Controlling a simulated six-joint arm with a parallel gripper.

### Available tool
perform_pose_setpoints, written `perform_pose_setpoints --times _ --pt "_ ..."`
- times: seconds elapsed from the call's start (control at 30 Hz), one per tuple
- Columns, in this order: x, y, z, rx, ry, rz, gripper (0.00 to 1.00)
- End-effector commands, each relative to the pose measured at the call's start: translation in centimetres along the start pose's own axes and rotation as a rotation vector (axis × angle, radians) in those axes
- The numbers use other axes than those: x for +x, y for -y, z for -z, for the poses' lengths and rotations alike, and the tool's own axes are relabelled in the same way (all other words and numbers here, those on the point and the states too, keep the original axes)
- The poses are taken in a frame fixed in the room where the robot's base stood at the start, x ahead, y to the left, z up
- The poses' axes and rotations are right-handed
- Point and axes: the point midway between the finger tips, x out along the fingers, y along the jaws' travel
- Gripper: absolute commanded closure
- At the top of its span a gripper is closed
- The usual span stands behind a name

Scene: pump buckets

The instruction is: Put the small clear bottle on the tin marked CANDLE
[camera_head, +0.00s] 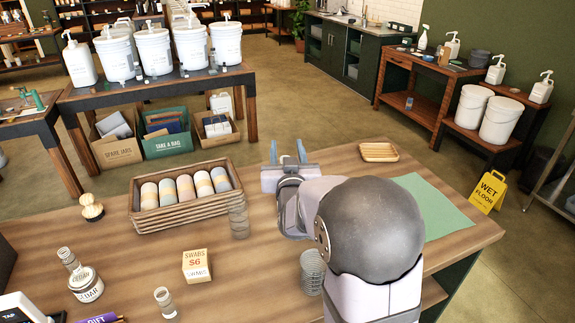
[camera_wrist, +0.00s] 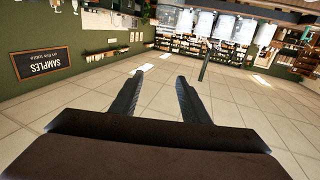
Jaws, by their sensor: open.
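A small clear bottle (camera_head: 165,302) stands upright on the wooden table at the front, left of centre in the head view. Another small clear bottle (camera_head: 69,259) stands further left, at the back edge of a round tin (camera_head: 87,287); I cannot tell whether it is on the tin or behind it. The tin's label seems to read CEDAR. I cannot make out a tin marked CANDLE. My gripper (camera_head: 287,152) is open and empty, raised over the table's back edge, far from the bottles. Its two dark fingers (camera_wrist: 158,98) point at the room in the wrist view.
The table's middle is mostly free.

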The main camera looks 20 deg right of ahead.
Motion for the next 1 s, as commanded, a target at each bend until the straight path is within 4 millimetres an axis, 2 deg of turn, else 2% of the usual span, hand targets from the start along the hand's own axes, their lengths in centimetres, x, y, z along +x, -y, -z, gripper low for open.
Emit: perform_pose_setpoints --times 0.17,0.27,0.37,0.47,0.57,0.67,0.8,0.9,1.0 --pt "-0.1 0.1 -0.2 0.000 0.011 0.004 0.58" --pt "-0.4 0.6 -1.3 0.000 0.058 0.021 0.58" --pt "-1.4 1.6 -3.5 -0.001 0.156 0.053 0.58" --pt "-3.4 3.0 -6.8 -0.009 0.308 0.101 0.58" --pt "-6.7 4.3 -10.8 -0.026 0.501 0.152 0.58" --pt "-11.3 5.1 -14.9 -0.054 0.714 0.199 0.58" --pt "-18.8 5.1 -19.2 -0.105 1.003 0.241 0.58" --pt "-23.8 4.4 -21.1 -0.145 1.178 0.254 0.58" --pt "-28.0 3.5 -22.1 -0.181 1.319 0.258 0.58"
